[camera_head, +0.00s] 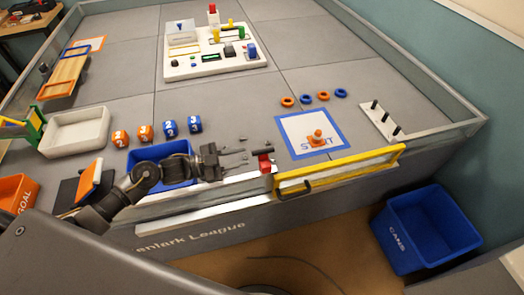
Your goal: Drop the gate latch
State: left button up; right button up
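The yellow gate (345,168) stands along the front edge of the field table, with a dark curved handle (295,189) low on its left part. A small red latch piece (264,160) is at the gate's left end, by the end of the front rail. My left gripper (243,160) comes in from the left over the front edge. Its fingers look apart and empty, and their tips are a little left of the red latch piece. I see no contact with it. My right gripper is not in view.
A blue bin (182,149) is partly hidden behind my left arm. Orange and blue numbered cubes (145,133) stand behind it. A blue-bordered START mat (300,146) holds an orange piece (317,138). A blue CANS bin (423,229) stands on the floor at right.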

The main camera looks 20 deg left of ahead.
aim_at(259, 152)
pick_arm(q)
jog(key=p+x, duration=0.1)
jog(key=x, duration=0.6)
jog(key=shift+w+d, duration=0.15)
jog(key=shift+d, duration=0.1)
jog(key=shift+c, duration=0.2)
grip_shut()
